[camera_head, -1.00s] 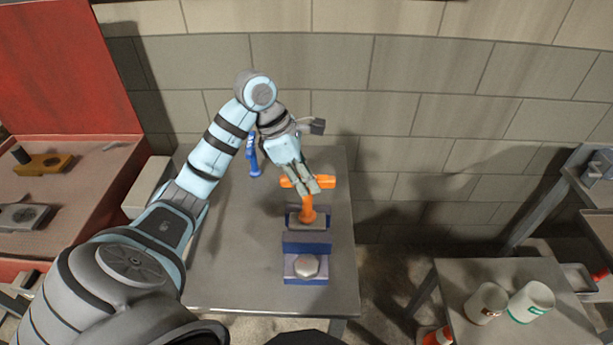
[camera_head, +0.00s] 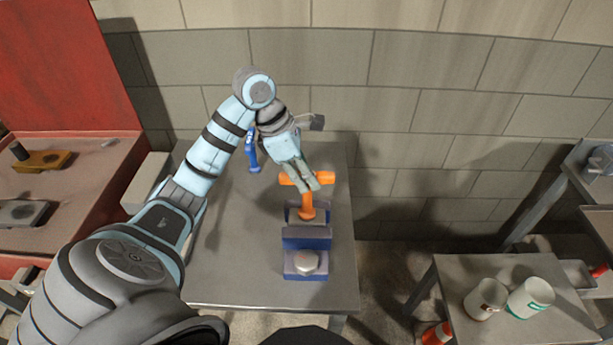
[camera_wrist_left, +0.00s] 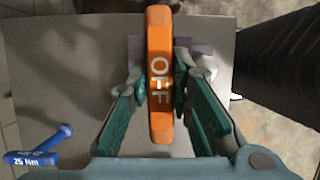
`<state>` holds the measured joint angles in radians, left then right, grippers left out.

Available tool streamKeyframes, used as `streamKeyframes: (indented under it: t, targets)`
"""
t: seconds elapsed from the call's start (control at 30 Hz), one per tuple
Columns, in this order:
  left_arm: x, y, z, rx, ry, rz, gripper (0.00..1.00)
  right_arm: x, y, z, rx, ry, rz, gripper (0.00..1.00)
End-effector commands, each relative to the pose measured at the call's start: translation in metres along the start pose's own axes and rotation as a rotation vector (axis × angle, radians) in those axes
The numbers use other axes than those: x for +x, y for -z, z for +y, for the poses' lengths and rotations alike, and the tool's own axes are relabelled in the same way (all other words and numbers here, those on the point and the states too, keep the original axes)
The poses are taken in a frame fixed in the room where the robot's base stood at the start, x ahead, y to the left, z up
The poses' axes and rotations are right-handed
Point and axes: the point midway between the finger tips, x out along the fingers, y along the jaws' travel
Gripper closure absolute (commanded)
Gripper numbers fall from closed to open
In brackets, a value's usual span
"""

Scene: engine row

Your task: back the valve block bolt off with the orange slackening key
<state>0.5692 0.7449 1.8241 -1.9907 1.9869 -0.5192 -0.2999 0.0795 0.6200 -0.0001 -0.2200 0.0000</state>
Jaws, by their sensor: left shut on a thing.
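The orange slackening key (camera_head: 307,205) stands upright, with its lower end at the rear part of a blue stepped block (camera_head: 306,243). Whether it sits on a bolt there is hidden. A silver bolt head (camera_head: 307,262) shows on the block's lower front step, apart from the key. My left gripper (camera_head: 307,181) is shut on the key's crossbar from above. In the left wrist view the crossbar (camera_wrist_left: 160,75), lettered OFF, lies between the two fingers. My right gripper is not in view.
A blue tool (camera_head: 252,153) marked 25 Nm stands at the grey table's (camera_head: 230,270) back left, near my left arm. A red cabinet (camera_head: 65,80) is at the left. Two mugs (camera_head: 530,298) stand on a side table at the right.

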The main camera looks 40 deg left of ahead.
Motion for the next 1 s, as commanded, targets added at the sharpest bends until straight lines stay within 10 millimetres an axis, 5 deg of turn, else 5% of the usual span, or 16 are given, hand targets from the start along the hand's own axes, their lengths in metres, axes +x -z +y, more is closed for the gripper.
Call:
streamKeyframes:
  t: [0.27, 0.5, 1.0]
  targets:
    - [-0.005, -0.005, -0.004, -0.701, -0.287, -0.005, 1.00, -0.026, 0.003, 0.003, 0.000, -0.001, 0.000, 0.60]
    - [-0.005, -0.004, -0.002, -0.864, -0.356, -0.001, 1.00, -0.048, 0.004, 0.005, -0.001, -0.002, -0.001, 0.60]
    - [-0.002, -0.002, -0.001, -0.885, -0.368, -0.003, 1.00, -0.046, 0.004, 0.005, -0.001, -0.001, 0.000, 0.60]
